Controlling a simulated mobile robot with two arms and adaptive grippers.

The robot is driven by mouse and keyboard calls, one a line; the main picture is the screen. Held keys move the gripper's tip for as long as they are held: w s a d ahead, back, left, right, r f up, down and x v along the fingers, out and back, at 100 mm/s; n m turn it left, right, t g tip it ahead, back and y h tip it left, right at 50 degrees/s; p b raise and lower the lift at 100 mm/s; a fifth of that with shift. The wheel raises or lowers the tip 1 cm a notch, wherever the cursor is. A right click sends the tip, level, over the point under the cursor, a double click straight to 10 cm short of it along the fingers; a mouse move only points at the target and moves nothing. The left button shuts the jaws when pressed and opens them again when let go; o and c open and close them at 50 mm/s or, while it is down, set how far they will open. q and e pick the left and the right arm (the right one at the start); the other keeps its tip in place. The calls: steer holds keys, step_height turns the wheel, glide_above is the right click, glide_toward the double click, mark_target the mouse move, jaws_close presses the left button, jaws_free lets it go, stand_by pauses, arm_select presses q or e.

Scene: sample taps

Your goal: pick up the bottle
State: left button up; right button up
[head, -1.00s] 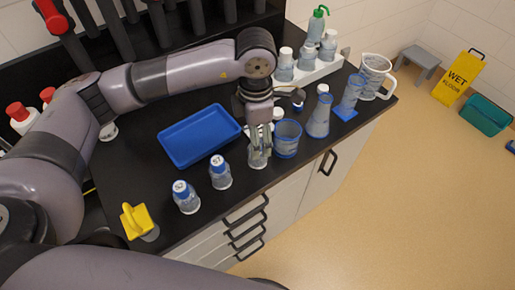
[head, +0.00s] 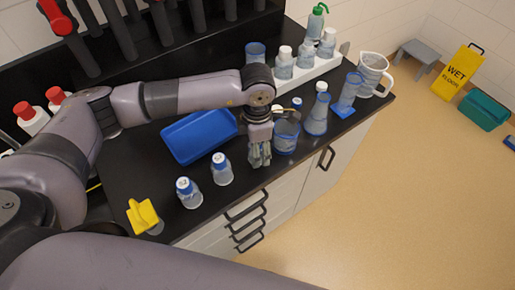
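My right gripper is out of view.
A blue tray (head: 198,136) lies behind the bottles. A yellow-handled item (head: 144,215) is at the near left corner. A conical flask (head: 317,115), a cylinder (head: 349,92) and a jug (head: 374,72) crowd the right. A white rack (head: 310,68) holds bottles behind.

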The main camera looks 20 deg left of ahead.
arm_select(q)
steer(key=c, duration=0.8)
step_height(320, 180, up, 20)
steer(key=b, duration=0.5)
steer(key=s+a+f+m, duration=0.2)
steer(key=a+f+m, duration=0.1)
steer(key=m, duration=0.9)
steer(key=s+a+f+m, duration=0.2)
steer(key=f+m, duration=0.3)
steer(key=m, duration=0.7)
steer(key=shift+a+f, duration=0.15)
steer(key=shift+a, duration=0.45)
